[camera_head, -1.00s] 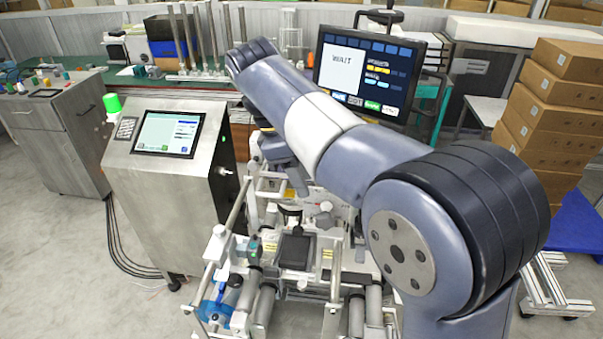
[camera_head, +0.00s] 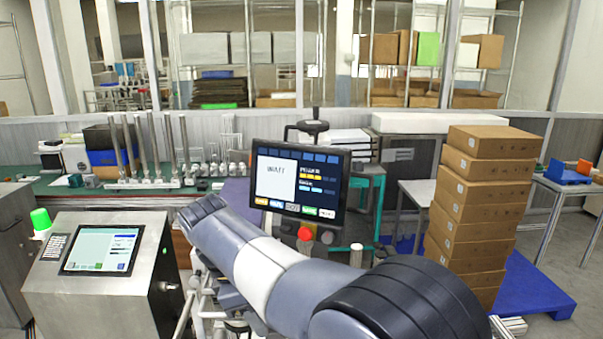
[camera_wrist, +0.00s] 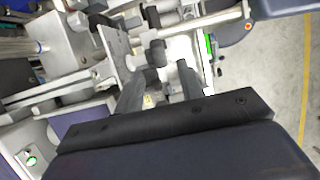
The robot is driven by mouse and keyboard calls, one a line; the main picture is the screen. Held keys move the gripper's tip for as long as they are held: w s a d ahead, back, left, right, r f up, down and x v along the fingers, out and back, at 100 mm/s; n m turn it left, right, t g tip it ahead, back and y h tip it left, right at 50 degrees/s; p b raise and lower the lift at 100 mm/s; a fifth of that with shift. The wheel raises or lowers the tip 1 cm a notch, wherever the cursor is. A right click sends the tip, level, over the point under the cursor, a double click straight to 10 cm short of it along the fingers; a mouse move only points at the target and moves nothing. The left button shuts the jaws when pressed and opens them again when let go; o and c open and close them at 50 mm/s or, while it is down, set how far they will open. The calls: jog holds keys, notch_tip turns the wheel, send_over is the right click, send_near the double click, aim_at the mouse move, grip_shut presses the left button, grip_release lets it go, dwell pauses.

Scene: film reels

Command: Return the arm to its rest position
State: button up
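My arm (camera_head: 262,268) crosses the lower middle of the head view, from the large dark joint at lower right up to the left. My gripper is hidden in that view, behind or below the arm. In the wrist view my gripper (camera_wrist: 160,84) shows two dark fingers set apart, with nothing visibly held between them. Beyond the fingers lie metal plates and dark rollers of a machine (camera_wrist: 118,42). I cannot tell how far the fingertips are from them. No film reel can be made out clearly.
A monitor (camera_head: 299,184) reading "WAIT" stands behind my arm. A steel control cabinet (camera_head: 100,290) with a touchscreen and green lamp is at left. Stacked cardboard boxes (camera_head: 478,205) stand on a blue pallet (camera_head: 535,285) at right. Grey floor shows at far right.

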jog(key=x, duration=0.5)
jog(key=shift+r, duration=0.1)
